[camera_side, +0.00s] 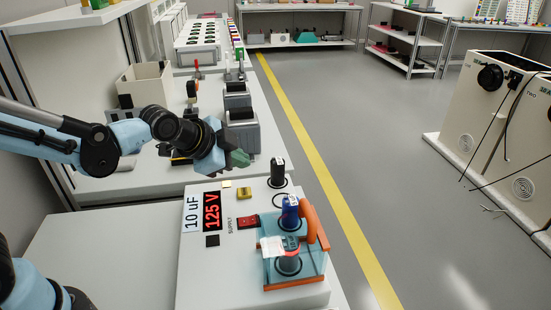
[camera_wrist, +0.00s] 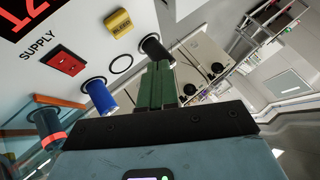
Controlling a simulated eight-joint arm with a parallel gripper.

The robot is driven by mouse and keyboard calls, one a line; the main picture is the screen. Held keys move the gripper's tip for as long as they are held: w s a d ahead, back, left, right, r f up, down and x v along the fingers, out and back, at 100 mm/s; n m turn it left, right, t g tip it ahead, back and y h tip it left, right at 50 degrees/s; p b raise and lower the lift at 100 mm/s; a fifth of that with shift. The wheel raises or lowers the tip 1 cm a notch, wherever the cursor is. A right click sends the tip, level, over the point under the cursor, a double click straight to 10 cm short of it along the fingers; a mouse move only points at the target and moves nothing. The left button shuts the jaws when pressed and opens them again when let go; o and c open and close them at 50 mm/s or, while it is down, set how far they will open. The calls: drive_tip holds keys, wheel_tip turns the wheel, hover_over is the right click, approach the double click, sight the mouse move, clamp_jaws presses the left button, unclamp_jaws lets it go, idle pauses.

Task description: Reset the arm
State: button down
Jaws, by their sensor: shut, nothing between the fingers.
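My gripper (camera_side: 238,159) is shut and empty, held in the air above the back left of a white supply box (camera_side: 195,275). Its green fingers (camera_wrist: 155,87) are together in the wrist view. The arm reaches in from the left. The box carries a "10 uF" label, a red "125 V" display (camera_side: 212,211), a red supply switch (camera_side: 248,222) and a yellow block (camera_side: 244,193). A black cylinder (camera_side: 278,172) stands at its back and a blue cylinder (camera_side: 290,212) nearer the front. Both also show in the wrist view, black (camera_wrist: 152,45) and blue (camera_wrist: 99,96).
A clear, orange-edged guard (camera_side: 312,278) with an orange handle (camera_side: 317,226) stands around a dark post at the box's front right. Grey blocks (camera_side: 242,132) and an open cream bin (camera_side: 145,82) stand on the bench behind. Open floor lies right, past a yellow line (camera_side: 318,163).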

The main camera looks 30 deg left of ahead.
drive_tip(key=shift+s+a+r, duration=0.1)
drive_tip(key=shift+s+a, duration=0.1)
drive_tip(key=shift+s, duration=0.05)
drive_tip(key=s+a+n+g, duration=0.1)
drive_tip(key=s+a+n, duration=0.2)
drive_tip(key=s+n, duration=0.2)
drive_tip(key=s+a+r+n+g+y, duration=0.1)
drive_tip(key=s+a+n, duration=0.2)
drive_tip(key=s+n, duration=0.2)
drive_tip(key=shift+s+n, duration=0.4)
drive_tip(key=shift+s, duration=0.7)
